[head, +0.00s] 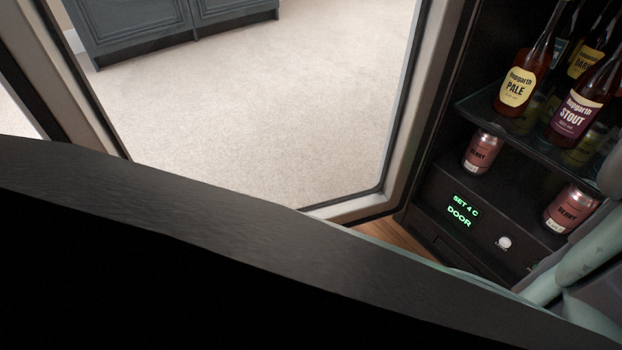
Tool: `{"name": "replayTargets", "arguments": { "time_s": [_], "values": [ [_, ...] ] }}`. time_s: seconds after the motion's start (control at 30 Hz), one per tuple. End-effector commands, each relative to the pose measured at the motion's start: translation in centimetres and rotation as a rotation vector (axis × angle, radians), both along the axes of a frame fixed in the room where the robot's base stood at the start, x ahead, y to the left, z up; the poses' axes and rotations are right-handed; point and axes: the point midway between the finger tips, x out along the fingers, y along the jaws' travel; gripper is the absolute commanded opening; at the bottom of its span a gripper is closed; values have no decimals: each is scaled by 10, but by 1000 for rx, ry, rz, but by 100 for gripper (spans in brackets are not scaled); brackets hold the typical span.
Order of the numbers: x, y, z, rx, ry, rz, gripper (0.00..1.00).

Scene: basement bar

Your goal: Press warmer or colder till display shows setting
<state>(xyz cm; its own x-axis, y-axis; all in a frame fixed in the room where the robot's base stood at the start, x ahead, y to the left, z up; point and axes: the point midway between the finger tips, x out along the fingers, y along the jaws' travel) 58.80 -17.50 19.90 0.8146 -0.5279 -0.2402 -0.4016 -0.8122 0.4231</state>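The drinks cooler's display (462,211) glows green on the dark panel (436,199) under the lowest shelf, at the right of the head view. It reads "SET 4 C" above "DOOR". A round white button (503,242) sits to the right of the display, with small lettering at it that I cannot read. The panel right of this button is partly hidden by a pale green, arm-like part at the lower right, which seems to be mine. No other button is clearly visible. My gripper's fingers do not show.
The cooler's framed glass door (392,180) stands open at the left. Bottles (517,88) stand on a glass shelf above; red cans (481,152) stand just above the panel. A large dark slanted surface fills the foreground. A grey-blue cabinet (140,25) stands beyond the pale carpet.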

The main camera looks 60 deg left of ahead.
Motion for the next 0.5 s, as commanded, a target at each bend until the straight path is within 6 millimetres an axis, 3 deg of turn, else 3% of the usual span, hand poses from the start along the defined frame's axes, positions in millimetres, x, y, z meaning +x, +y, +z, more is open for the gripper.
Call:
{"name": "replayTargets", "arguments": {
  "time_s": [0.23, 0.27, 0.33, 0.5],
  "values": [
    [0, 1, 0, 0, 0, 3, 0],
    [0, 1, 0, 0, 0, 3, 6],
    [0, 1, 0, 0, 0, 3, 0],
    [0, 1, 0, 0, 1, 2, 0]
  ]
}}
